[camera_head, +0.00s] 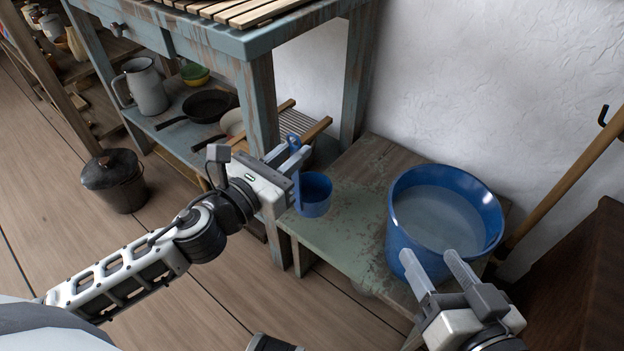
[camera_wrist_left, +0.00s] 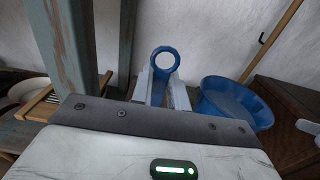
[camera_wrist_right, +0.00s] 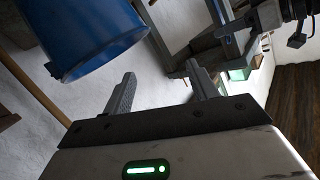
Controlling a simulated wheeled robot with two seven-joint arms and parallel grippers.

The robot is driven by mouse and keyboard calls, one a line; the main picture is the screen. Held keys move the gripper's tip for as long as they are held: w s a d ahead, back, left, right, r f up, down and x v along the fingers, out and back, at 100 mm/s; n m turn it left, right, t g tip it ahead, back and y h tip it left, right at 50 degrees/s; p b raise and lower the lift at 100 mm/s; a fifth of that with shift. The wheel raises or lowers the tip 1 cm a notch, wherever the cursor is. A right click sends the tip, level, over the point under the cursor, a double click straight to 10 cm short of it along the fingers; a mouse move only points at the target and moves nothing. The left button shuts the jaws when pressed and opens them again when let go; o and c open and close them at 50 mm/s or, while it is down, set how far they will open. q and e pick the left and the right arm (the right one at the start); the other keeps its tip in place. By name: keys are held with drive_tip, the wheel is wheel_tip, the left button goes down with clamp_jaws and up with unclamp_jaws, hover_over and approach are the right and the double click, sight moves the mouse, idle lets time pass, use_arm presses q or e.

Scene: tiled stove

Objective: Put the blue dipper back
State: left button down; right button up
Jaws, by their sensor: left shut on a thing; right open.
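The blue dipper (camera_head: 315,195) hangs upright with its cup over the left part of the low worn bench (camera_head: 345,226). My left gripper (camera_head: 296,160) is shut on its handle. In the left wrist view the handle's ring end (camera_wrist_left: 166,60) stands up between the fingers. A large blue tub (camera_head: 400,236) of water stands on the bench, to the right of the dipper. My right gripper (camera_head: 432,268) is open and empty at the tub's near side. In the right wrist view the tub (camera_wrist_right: 95,35) is at upper left, apart from the fingers.
A worn blue table (camera_head: 262,100) stands behind my left gripper. Its lower shelf holds a jug (camera_head: 146,88), a pan (camera_head: 208,106) and a washboard (camera_head: 280,124). A lidded pot (camera_head: 113,180) is on the floor. A black wall hook (camera_head: 603,115) is at right, near a wooden pole (camera_head: 570,183).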

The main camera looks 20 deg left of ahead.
use_arm(q)
drive_tip(key=w+d+f+b, duration=0.2)
drive_tip(key=w+f+b, duration=0.1)
drive_tip(key=f, duration=0.5)
drive_tip(key=shift+w+d+f+b, duration=0.15)
drive_tip(key=shift+b, duration=0.65)
use_arm(e)
drive_tip(key=shift+w+a+r+m+t+y, duration=0.2)
drive_tip(key=shift+r+t+y, duration=0.1)
drive_tip(key=shift+r+y, duration=0.1)
drive_tip(key=shift+w+a+r+m+t+y, duration=0.1)
drive_tip(key=shift+a+r+m+t+y, duration=0.05)
drive_tip(key=shift+r+m+t+y, duration=0.15)
drive_tip(key=shift+w+a+r+m+t+y, duration=0.15)
drive_tip(key=shift+r+t+y, duration=0.15)
drive_tip(key=shift+r, duration=0.15)
use_arm(q)
drive_tip(key=shift+f, duration=0.15)
drive_tip(key=c, duration=1.4)
unclamp_jaws()
drive_tip(key=shift+o, duration=0.2)
use_arm(e)
drive_tip(key=shift+w+d+r+n, duration=0.1)
drive_tip(key=shift+w+r+n, duration=0.05)
drive_tip(key=shift+r+n, duration=0.1)
